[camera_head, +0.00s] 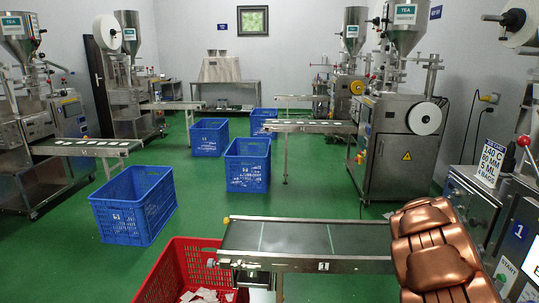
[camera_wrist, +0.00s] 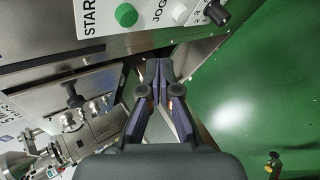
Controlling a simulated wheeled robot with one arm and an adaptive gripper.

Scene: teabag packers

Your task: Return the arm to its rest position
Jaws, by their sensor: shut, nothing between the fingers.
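My gripper (camera_wrist: 159,72) shows in the wrist view with its two fingers together and nothing between them. It is in front of a steel machine panel with a green START button (camera_wrist: 126,15), a white JOG button (camera_wrist: 180,13) and a black knob (camera_wrist: 216,12). I cannot tell whether the fingertips touch anything. In the head view my copper-coloured arm is at the lower right, beside the machine marked 1 (camera_head: 519,231). The gripper itself does not show there.
A conveyor (camera_head: 300,238) runs left from my arm. A red crate (camera_head: 172,272) with white packets stands at its left end. Blue crates (camera_head: 133,202) stand on the green floor. Packing machines (camera_head: 399,150) line both sides. Green floor is open in the middle.

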